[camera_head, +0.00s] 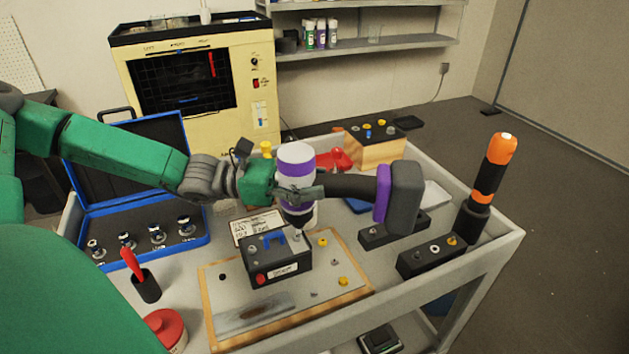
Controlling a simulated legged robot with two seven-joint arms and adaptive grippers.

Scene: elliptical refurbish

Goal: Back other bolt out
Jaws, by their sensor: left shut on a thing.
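My left gripper (302,192) is shut around the body of a power driver (296,160) with a white and purple housing. Its dark handle ends in a grey and purple battery block on the right. The driver points down, its tip over the right rear corner of a black box (282,257) on a wood-edged board (226,299). A small silver bolt head (298,235) seems to be under the tip; I cannot tell whether they touch. Another round silver head (253,248) shows on the box's left top. My right gripper is out of view.
The board lies on a grey cart. An open blue case (147,245) with several fittings is left. A black cup (146,287) and red-lidded tin (165,326) stand front left. Black blocks (431,258) and an orange-black tool (489,177) stand right. A yellow machine (190,104) is behind.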

